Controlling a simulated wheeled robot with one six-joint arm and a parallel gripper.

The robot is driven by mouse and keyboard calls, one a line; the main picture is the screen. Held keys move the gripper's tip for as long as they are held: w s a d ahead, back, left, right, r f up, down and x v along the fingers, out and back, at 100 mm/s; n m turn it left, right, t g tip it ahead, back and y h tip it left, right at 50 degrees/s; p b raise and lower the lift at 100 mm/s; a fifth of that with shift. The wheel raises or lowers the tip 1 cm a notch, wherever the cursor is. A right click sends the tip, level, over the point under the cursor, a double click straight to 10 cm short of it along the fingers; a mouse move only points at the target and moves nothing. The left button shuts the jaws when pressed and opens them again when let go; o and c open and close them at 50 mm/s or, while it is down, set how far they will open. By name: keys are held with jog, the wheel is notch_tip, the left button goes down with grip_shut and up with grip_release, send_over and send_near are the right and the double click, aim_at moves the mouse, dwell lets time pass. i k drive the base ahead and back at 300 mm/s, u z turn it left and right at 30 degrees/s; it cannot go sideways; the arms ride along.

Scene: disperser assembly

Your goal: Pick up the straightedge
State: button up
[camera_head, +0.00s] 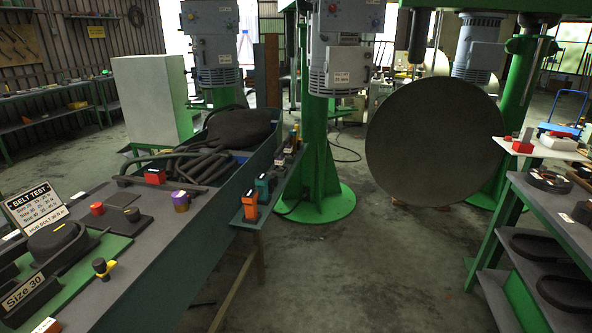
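I cannot pick out a straightedge with certainty in the head view. The left workbench (160,245) carries several small items, but none clearly reads as a straightedge. A flat dark plate (122,200) lies on it near a red knob (96,209). The shelf on the right (540,200) holds small tools and parts, too small to tell apart. My gripper and arm are not in view.
A "BELT TEST" sign (37,203) and a "Size 30" block (30,292) stand at the left front. Green machines (318,150) and a large dark disc (434,138) stand at the back. The concrete floor (345,270) between bench and right shelf is clear.

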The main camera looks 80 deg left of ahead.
aim_at(154, 176)
jog(key=i, duration=0.35)
jog(key=u, duration=2.7)
jog(key=i, duration=2.6)
jog(key=u, duration=2.15)
